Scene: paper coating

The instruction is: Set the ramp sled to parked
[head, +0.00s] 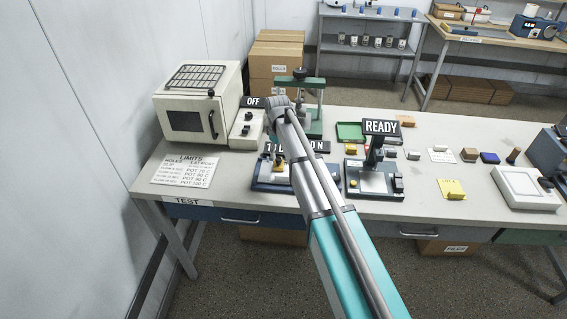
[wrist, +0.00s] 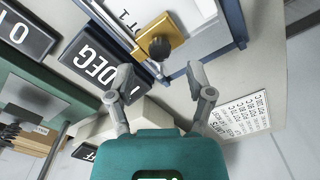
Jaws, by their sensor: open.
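The ramp sled looks to be the brass-yellow block (wrist: 173,31) with a round black knob (wrist: 158,47) on the blue-edged ramp stand (wrist: 207,47). In the head view a small yellow part of it (head: 279,163) shows beside my arm, on the blue-based stand (head: 262,184). My gripper (wrist: 160,76) is open and empty in the wrist view. Its two fingers are spread just below the knob in the picture, one toward each side. I cannot tell the gap in depth. In the head view my arm covers much of the stand, and I cannot make out the gripper.
A black sign with DEG on it (wrist: 95,65) stands close to the left finger. A white oven (head: 200,110), an OFF switch box (head: 243,130), a green press (head: 315,122) and the READY device (head: 370,180) crowd the bench. A LIMITS sheet (head: 187,170) lies flat at left.

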